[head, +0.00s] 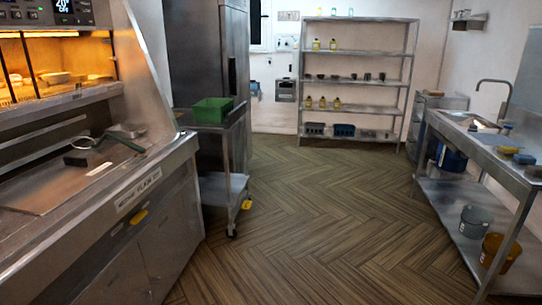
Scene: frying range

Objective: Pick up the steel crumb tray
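I cannot pick out a steel crumb tray with certainty. A flat steel plate or tray-like surface (52,196) lies on the steel fryer counter (165,155) at the left. A tool with a metal ring and a dark block (78,159) lies on that counter. Beside it are a dark green handle (124,143) and a small steel item (128,130). Neither of my grippers is in view.
A wheeled cart (222,184) with a green bin (212,110) stands beyond the counter. A steel shelf rack (358,53) stands at the back wall. A sink table (488,148) is at the right, with buckets (475,226) below. The wooden floor (310,215) between is clear.

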